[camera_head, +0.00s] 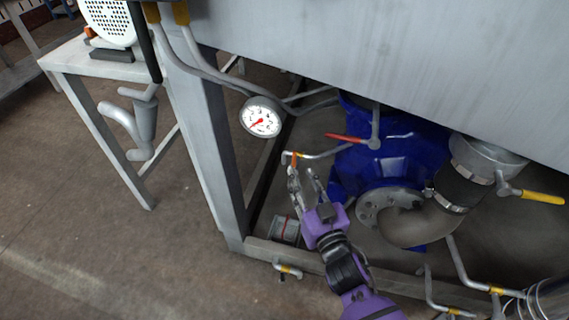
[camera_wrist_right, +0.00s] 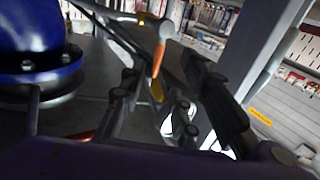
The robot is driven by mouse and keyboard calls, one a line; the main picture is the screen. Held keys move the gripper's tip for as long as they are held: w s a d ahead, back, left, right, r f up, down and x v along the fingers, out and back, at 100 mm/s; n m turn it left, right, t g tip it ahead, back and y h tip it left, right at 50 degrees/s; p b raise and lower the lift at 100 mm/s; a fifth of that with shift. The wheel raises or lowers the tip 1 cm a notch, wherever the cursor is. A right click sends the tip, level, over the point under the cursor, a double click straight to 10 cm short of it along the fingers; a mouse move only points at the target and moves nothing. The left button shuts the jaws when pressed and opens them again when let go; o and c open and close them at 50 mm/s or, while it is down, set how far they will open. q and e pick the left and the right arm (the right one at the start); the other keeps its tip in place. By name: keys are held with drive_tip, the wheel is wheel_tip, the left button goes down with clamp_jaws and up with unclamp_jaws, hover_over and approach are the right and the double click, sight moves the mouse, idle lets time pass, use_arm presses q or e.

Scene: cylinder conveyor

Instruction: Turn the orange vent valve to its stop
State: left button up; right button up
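The orange vent valve (camera_head: 294,158) is a small orange lever at the end of a thin grey pipe, below and right of the pressure gauge in the head view. In the right wrist view, the orange lever (camera_wrist_right: 158,60) shows between my fingers, pointing down toward the palm. My right gripper (camera_head: 302,174) reaches up to the valve from below, with its fingers apart. It also shows in the right wrist view (camera_wrist_right: 165,95), with a gap visible on each side of the lever. I cannot tell whether either finger touches it. My left gripper is out of view.
A round gauge (camera_head: 262,117) with a red needle sits close above left. A red lever (camera_head: 346,138) and the blue pump body (camera_head: 390,160) are close on the right. A yellow-handled lever (camera_head: 542,197) is at far right. A grey frame leg (camera_head: 205,150) stands left of my gripper.

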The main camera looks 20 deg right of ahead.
sight(295, 162)
drive_tip(key=w, duration=0.3)
drive_tip(key=w+b, duration=0.1)
drive_tip(key=w, duration=0.2)
drive_tip(key=shift+w+d+f, duration=0.15)
drive_tip(key=shift+w+d, duration=0.05)
drive_tip(key=shift+w+b, duration=0.3)
drive_tip(key=shift+w, duration=0.25)
clamp_jaws()
